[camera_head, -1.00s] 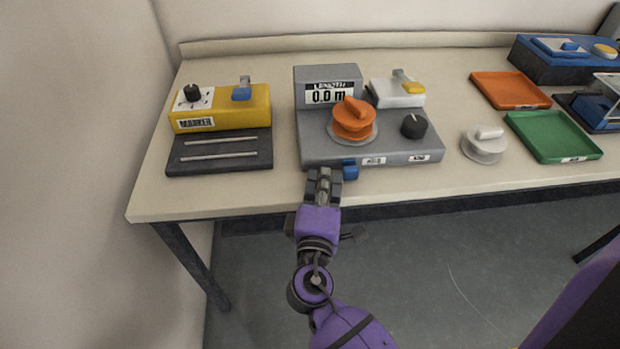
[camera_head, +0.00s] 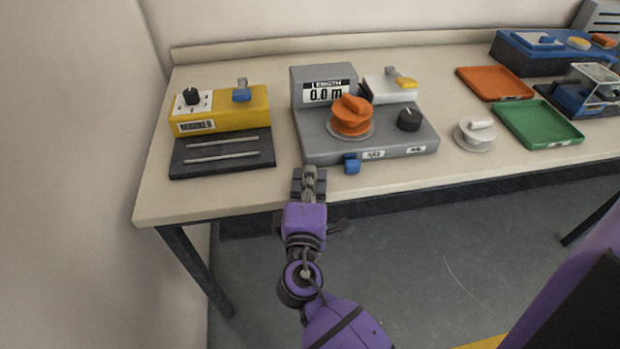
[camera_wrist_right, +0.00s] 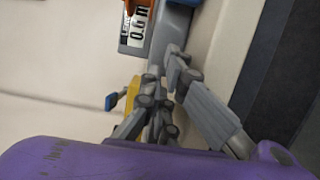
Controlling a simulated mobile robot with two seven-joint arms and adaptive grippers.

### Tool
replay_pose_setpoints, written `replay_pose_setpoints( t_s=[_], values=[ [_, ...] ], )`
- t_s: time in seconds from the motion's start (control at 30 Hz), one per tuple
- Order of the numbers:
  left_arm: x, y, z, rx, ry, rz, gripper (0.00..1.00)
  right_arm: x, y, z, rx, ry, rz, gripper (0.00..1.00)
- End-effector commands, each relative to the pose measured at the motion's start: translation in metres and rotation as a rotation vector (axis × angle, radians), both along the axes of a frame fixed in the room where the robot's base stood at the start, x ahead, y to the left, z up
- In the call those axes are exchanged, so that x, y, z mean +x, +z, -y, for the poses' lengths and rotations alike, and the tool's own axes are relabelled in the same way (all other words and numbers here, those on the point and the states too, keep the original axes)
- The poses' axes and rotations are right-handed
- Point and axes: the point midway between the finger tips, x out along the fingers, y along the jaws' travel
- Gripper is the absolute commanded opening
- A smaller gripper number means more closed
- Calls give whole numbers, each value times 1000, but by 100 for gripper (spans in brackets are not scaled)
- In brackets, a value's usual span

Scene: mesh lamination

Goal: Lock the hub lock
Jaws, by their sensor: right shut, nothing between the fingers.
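The grey length unit (camera_head: 318,150) stands on the bench with an orange hub (camera_head: 351,118) on top and a display reading 0.0 m. A small blue lever (camera_head: 352,164) sticks out at its front edge; it may be the hub lock, but no label shows this. My right gripper (camera_head: 309,178) is shut and empty, at the bench's front edge, left of the blue lever and apart from it. In the right wrist view my right gripper's fingers (camera_wrist_right: 163,78) point toward the unit's display (camera_wrist_right: 136,25). My left gripper is out of view.
A yellow marker unit (camera_head: 225,108) with a dark slotted plate stands left. A white spool (camera_head: 475,136), orange tray (camera_head: 495,84) and green tray (camera_head: 540,125) lie right.

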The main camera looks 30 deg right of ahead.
Motion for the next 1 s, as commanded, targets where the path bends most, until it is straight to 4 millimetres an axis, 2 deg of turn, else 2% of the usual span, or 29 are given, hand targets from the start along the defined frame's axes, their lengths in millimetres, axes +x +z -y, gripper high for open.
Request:
replay_pose_setpoints(
  t_s=[0.03, 0.1, 0.3, 0.4, 0.6, 1.0],
  values=[
    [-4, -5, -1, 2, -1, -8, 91, -17, -6, -9, 6, 1, -8, 0],
    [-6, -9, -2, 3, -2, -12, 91, -32, -6, -18, 4, 1, -8, 0],
    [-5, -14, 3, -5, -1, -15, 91, -66, -4, -38, 4, 1, -7, 0],
    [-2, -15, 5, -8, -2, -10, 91, -76, -4, -44, 3, 1, -6, 0],
    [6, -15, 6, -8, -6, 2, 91, -85, -2, -49, 3, 1, -4, 0],
    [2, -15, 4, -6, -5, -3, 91, -84, -2, -50, 3, 1, -3, 0]
  ],
)
